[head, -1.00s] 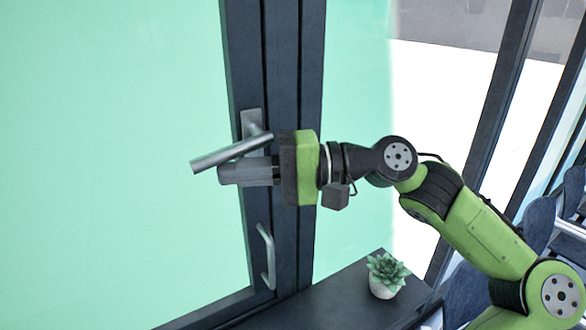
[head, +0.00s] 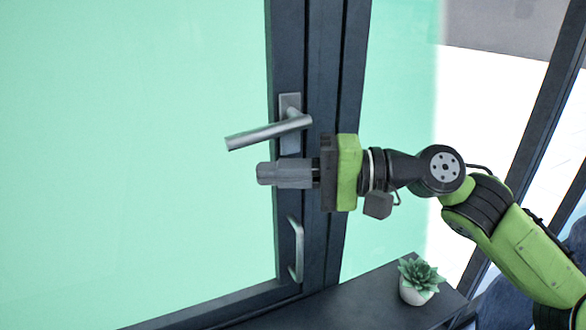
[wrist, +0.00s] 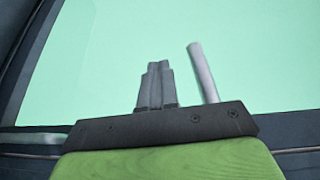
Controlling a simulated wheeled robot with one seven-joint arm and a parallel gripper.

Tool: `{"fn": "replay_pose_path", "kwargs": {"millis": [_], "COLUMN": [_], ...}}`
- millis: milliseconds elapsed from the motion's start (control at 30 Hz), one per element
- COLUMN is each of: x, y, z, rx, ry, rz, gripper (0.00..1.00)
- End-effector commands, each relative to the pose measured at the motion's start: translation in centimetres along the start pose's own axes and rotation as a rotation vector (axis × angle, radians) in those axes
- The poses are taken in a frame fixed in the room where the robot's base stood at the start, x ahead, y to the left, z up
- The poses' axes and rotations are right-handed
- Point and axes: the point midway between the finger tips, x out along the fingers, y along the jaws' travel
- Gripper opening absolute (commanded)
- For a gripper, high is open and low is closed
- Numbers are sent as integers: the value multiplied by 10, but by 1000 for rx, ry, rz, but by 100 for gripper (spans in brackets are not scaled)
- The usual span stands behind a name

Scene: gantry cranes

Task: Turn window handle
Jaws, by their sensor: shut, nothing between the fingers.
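The window handle (head: 268,132) is a silver lever on a plate on the dark frame. It points left and tilts slightly down at its free end. My gripper (head: 262,174) is shut and empty. In the head view it shows just below the lever, with a visible gap between them. In the wrist view the closed fingers (wrist: 156,84) stand upright, and the lever (wrist: 203,72) shows to their right, apart from them. The lever's base is hidden there behind my gripper body.
A silver pull bar (head: 297,250) is fixed lower on the dark frame (head: 320,90). A potted succulent (head: 417,279) stands on a dark ledge (head: 350,302) at the bottom. Pale green glass (head: 130,130) fills the left side.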

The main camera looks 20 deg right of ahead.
Motion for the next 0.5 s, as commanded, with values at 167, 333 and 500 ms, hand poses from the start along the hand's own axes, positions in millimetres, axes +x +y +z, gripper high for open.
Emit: {"fn": "replay_pose_path", "kwargs": {"millis": [167,333,500], "x": [-31,-69,-92], "y": [23,35,43], "z": [3,5,6], "rx": [2,1,1], "ry": [8,7,5], "rz": [-6,-3,-2], "gripper": [0,0,0]}}
